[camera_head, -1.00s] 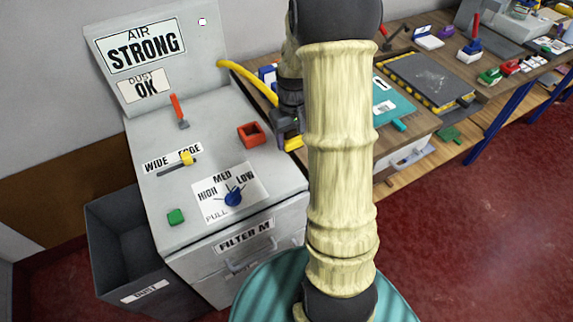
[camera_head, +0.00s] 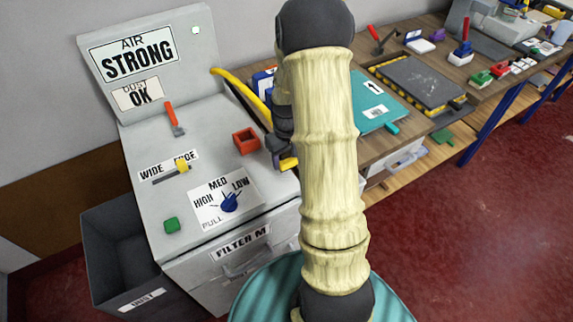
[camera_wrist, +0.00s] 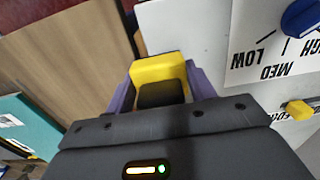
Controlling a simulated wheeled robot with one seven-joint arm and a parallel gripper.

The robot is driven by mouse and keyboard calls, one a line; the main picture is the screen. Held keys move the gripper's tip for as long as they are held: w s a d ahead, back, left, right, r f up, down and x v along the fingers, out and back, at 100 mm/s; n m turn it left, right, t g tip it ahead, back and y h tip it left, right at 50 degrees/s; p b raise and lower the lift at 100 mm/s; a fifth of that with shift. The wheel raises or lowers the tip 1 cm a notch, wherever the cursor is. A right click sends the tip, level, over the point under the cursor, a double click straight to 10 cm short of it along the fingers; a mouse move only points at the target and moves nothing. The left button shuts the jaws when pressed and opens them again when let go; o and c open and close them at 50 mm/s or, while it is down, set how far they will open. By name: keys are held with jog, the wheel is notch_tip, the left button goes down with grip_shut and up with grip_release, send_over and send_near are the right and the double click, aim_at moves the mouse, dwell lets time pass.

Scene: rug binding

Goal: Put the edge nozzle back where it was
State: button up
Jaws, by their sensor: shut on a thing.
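My gripper (camera_wrist: 160,88) is shut on a yellow piece with a dark inner part, which I take for the edge nozzle (camera_wrist: 158,68). Its purple fingers press on both sides of it. In the head view the yellow end of the nozzle (camera_head: 289,163) shows beside my arm, by the right edge of the grey machine (camera_head: 150,215). My arm hides the rest. A red open square holder (camera_head: 246,141) stands on the machine top, just left of my gripper. It looks empty. A yellow hose (camera_head: 243,90) runs from the machine's back toward my gripper; its far end is hidden.
The machine top has a red lever (camera_head: 173,118), a yellow slider (camera_head: 182,166) near EDGE, a blue knob (camera_head: 229,202) and a green button (camera_head: 171,225). A dust bin (camera_head: 120,255) stands at left. The wooden bench (camera_head: 440,60) at right holds a teal board (camera_head: 375,95) and tools.

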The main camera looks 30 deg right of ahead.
aim_at(287, 166)
jog(key=shift+f, duration=1.85)
jog(key=shift+f, duration=0.15)
jog(key=o, duration=1.2)
notch_tip(287, 166, up, 12)
jog(key=shift+w+f, duration=0.1)
jog(key=shift+f, duration=0.1)
jog(key=shift+s+r, duration=0.2)
jog(key=shift+r, duration=0.2)
jog(key=shift+w, duration=0.1)
